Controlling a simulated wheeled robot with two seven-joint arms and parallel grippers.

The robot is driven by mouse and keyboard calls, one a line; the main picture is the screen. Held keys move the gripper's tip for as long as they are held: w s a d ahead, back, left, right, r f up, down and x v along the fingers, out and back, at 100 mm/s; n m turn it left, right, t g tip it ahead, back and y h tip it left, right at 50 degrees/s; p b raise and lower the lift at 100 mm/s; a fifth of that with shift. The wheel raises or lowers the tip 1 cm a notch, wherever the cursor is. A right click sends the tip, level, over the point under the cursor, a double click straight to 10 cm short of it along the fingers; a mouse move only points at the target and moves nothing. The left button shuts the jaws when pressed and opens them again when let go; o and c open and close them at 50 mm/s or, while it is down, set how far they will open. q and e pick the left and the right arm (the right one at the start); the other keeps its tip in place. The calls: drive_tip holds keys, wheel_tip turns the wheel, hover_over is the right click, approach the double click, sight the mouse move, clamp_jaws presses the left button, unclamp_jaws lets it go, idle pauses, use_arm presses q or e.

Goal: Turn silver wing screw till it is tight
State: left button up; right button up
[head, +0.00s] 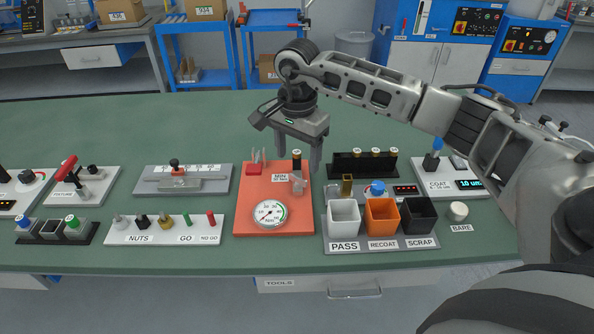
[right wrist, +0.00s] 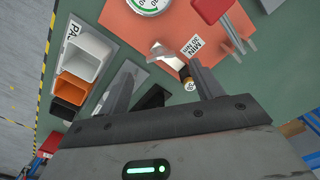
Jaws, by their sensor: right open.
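The silver wing screw (head: 298,184) appears as a small pale winged piece on the orange plate (head: 247,200), beside the MIN label and above the round dial gauge (head: 270,214). In the right wrist view the wing screw (right wrist: 168,52) lies just beyond the fingertips. My right gripper (head: 298,160) is open, pointing down over the back of the orange plate. Its fingers are apart with nothing between them that I can make out. It also shows in the right wrist view (right wrist: 163,78). My left gripper is out of view.
A black post with a copper top (head: 297,156) and a red pronged block (head: 255,169) stand near my right gripper. White, orange and black bins (head: 382,216) stand to the right. A black rack (head: 361,166) sits behind them.

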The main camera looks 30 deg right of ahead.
sight(297, 177)
wheel_tip(297, 177, down, 6)
drive_tip(key=shift+r, duration=0.1)
drive_tip(key=c, duration=1)
